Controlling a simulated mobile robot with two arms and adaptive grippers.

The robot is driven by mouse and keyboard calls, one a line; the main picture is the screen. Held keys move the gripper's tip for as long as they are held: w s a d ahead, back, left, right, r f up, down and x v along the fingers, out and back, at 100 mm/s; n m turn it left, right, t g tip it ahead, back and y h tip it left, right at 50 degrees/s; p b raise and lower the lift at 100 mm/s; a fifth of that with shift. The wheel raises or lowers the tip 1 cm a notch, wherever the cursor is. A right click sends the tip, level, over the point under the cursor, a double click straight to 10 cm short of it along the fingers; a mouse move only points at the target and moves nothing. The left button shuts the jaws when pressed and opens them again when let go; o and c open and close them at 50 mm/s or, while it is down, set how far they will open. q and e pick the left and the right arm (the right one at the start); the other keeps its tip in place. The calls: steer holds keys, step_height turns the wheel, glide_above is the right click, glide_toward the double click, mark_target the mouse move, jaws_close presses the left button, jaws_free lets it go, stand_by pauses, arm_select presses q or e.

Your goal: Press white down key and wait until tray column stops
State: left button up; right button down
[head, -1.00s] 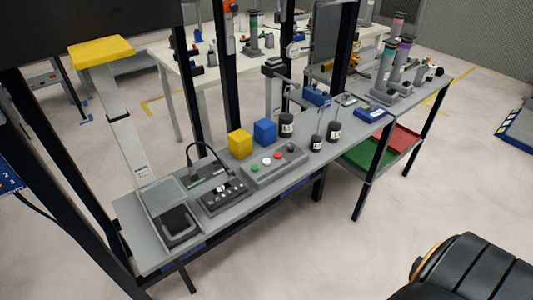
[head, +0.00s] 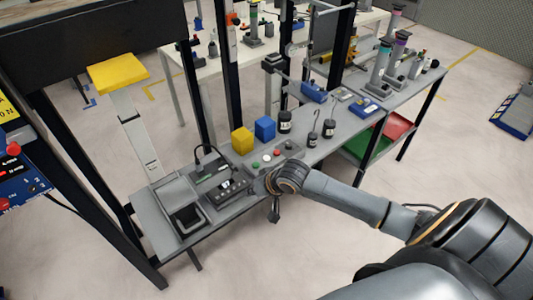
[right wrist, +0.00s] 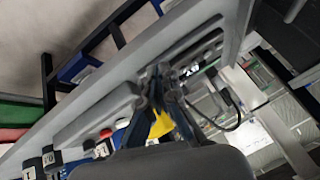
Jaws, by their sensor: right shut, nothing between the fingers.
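A grey control box (head: 270,162) on the narrow bench carries a row of round keys, with green, white and red ones visible. The white key (head: 267,157) sits between the green key (head: 255,165) and the red key (head: 277,152). My right gripper (head: 274,212) is at the bench's front edge, beside the box and partly hidden by my wrist. In the right wrist view its fingers (right wrist: 158,80) are together and empty, with the box (right wrist: 95,115) beside them. I cannot tell any contact with a key. My left gripper is not in view.
A black keypad device (head: 228,192) and a scale-like device (head: 187,217) lie left of the box. A yellow cube (head: 242,141), a blue cube (head: 265,129) and black weights (head: 284,122) stand behind it. Dark upright posts rise behind the bench. The floor in front is clear.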

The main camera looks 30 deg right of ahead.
steer(key=w+d+r+m+t, duration=0.2)
steer(key=w+d+r+m, duration=0.2)
steer(key=w+d+r, duration=0.5)
step_height(320, 180, up, 2)
steer(key=d+p, duration=0.1)
steer(key=d, duration=0.2)
steer(key=shift+r+m+h, duration=0.15)
steer(key=shift+m+h, duration=0.25)
steer(key=shift+w, duration=0.1)
steer(key=b, duration=0.8)
glide_above(269, 159)
step_height(269, 159, down, 7)
steer(key=shift+f+b, duration=0.3)
steer(key=shift+f, duration=0.55)
steer(key=shift+a+f, duration=0.1)
steer(key=shift+f, duration=0.1)
steer(key=shift+f, duration=0.25)
